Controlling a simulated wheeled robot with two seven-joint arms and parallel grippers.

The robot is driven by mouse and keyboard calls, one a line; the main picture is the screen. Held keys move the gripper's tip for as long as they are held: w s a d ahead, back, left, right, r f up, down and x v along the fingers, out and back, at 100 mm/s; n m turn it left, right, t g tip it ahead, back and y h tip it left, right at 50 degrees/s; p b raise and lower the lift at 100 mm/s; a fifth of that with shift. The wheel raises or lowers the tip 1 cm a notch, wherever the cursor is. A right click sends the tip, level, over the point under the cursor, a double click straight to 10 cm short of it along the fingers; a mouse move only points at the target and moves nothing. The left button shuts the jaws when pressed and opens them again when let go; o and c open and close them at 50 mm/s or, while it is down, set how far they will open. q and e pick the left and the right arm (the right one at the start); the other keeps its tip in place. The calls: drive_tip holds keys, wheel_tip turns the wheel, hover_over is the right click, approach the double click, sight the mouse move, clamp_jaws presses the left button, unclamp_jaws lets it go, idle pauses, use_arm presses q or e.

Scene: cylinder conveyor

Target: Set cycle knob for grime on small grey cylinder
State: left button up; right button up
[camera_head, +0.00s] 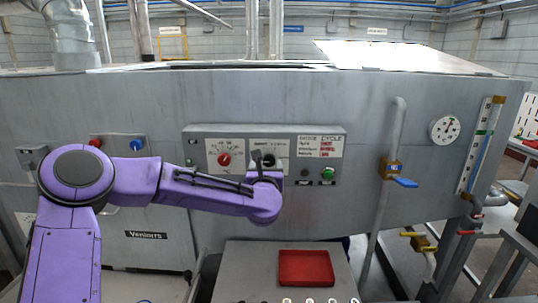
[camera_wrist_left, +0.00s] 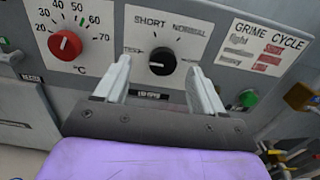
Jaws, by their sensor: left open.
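The black cycle knob (camera_wrist_left: 162,61) is on a white dial plate marked SHORT and NORMAL at the top and TEST at the left in the left wrist view. Its exact pointer position is hard to tell. My left gripper (camera_wrist_left: 160,66) is open, with one finger on each side of the knob in the picture and no visible contact. In the head view my left gripper (camera_head: 265,162) is in front of the control panel and mostly hides the knob. A GRIME CYCLE chart (camera_wrist_left: 265,45) is to the right of the dial. I see no grey cylinder clearly.
A red temperature knob (camera_wrist_left: 65,45) is left of the dial, and a green button (camera_wrist_left: 248,98) is to the right. A red tray (camera_head: 305,268) lies on the grey table (camera_head: 245,262) below. A pipe with a blue-handled valve (camera_head: 404,182) stands farther right.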

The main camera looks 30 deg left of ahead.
sight(270, 162)
use_arm(q)
drive_tip(key=w, duration=0.1)
drive_tip(key=w+a, duration=0.1)
drive_tip(key=w, duration=0.1)
drive_tip(key=w+a+f+p, duration=0.1)
drive_tip(key=w, duration=0.1)
drive_tip(key=shift+a+f, duration=0.1)
drive_tip(key=shift+a, duration=0.05)
drive_tip(key=shift+w+f, duration=0.15)
drive_tip(key=shift+w, duration=0.15)
drive_tip(key=shift+s+r, duration=0.3)
drive_tip(key=shift+s, duration=0.15)
drive_tip(key=shift+s+r, duration=0.1)
drive_tip(key=shift+s, duration=0.1)
drive_tip(key=c, duration=0.4)
drive_tip(key=shift+w, duration=0.1)
drive_tip(key=c, duration=0.7)
drive_tip(key=shift+o, duration=0.2)
use_arm(e)
drive_tip(key=shift+w+r, duration=0.4)
drive_tip(key=shift+r, duration=0.45)
drive_tip(key=shift+f, duration=0.15)
